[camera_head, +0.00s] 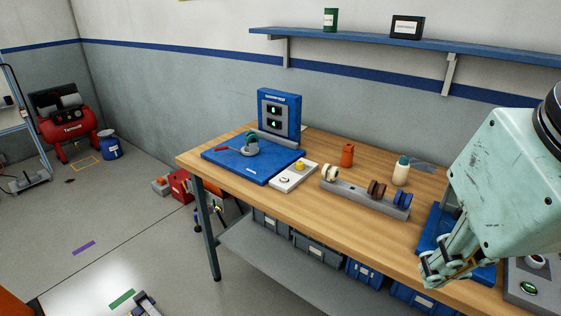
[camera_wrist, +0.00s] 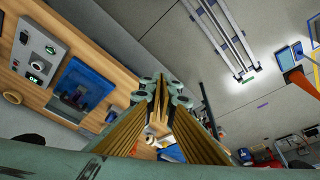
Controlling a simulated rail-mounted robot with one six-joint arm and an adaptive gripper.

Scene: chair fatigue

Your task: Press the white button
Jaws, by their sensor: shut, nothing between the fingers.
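A pale control box (camera_head: 295,177) on the workbench carries a yellow button and a small round pale button (camera_head: 285,181). I cannot tell for certain which one is the white button. My gripper (camera_head: 443,280) is shut and empty, in front of the bench's right part, left of the grey box. Its fingers show in the wrist view (camera_wrist: 161,92).
A blue fixture (camera_head: 431,237) stands behind my gripper. A grey rack (camera_head: 365,199) with spools, an orange bottle (camera_head: 347,154) and a white bottle (camera_head: 401,171) stand mid-bench. A blue mat (camera_head: 252,170) and blue unit (camera_head: 279,114) are at the left. The floor left of the bench is mostly free.

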